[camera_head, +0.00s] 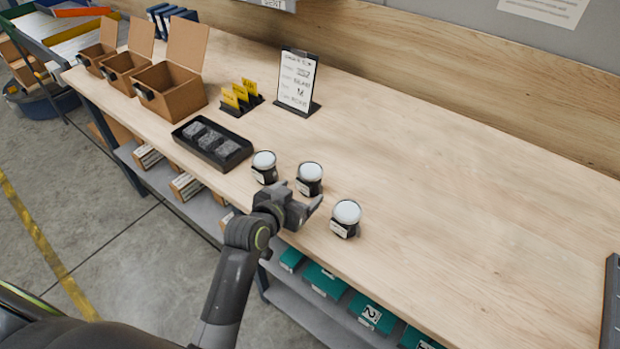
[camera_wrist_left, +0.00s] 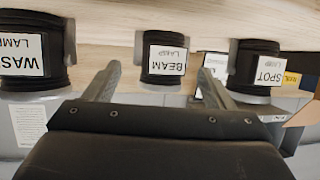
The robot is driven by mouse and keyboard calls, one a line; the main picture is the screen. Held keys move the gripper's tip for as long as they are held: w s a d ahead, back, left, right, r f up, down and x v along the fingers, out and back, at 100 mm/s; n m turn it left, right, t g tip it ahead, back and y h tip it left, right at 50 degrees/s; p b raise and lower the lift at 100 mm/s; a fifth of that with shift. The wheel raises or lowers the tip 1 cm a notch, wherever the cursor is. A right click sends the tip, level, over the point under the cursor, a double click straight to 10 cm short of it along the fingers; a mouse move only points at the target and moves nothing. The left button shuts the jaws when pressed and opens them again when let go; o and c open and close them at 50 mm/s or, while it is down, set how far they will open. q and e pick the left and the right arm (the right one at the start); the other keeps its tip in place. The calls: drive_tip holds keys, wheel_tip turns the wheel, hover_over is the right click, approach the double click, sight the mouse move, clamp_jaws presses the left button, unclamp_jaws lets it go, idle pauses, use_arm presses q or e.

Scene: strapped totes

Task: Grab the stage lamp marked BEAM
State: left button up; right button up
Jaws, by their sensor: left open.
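The BEAM lamp (camera_wrist_left: 165,35) is a short black cylinder with a white label, seen upside down in the left wrist view. In the head view it is the middle of three white-topped lamps (camera_head: 310,173), upright on the bench. The WASH lamp (camera_wrist_left: 30,55) appears left of it in the wrist view and the SPOT lamp (camera_wrist_left: 258,65) right of it. In the head view WASH (camera_head: 346,212) is on the right and SPOT (camera_head: 264,161) on the left. My left gripper (camera_head: 311,197) is open and empty, its fingers pointing at the BEAM lamp, which shows between and beyond the fingertips. My right gripper is out of view.
A black tray with grey blocks (camera_head: 232,148) lies left of the lamps. Yellow cards (camera_head: 240,93), a standing sign (camera_head: 297,80) and open cardboard boxes (camera_head: 172,92) are farther back. The bench right of the lamps is clear. Teal boxes (camera_head: 325,280) sit on the shelf below.

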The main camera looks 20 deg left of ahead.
sight(304, 188)
use_arm(q)
drive_tip(key=shift+a+f+p+x, duration=0.15)
drive_tip(key=shift+p+x, duration=0.15)
drive_tip(key=shift+x, duration=1.15)
drive_tip(key=shift+a+f+p+x, duration=0.15)
drive_tip(key=shift+p+x, duration=0.1)
drive_tip(key=shift+x, duration=1.2)
drive_tip(key=c, duration=1.2)
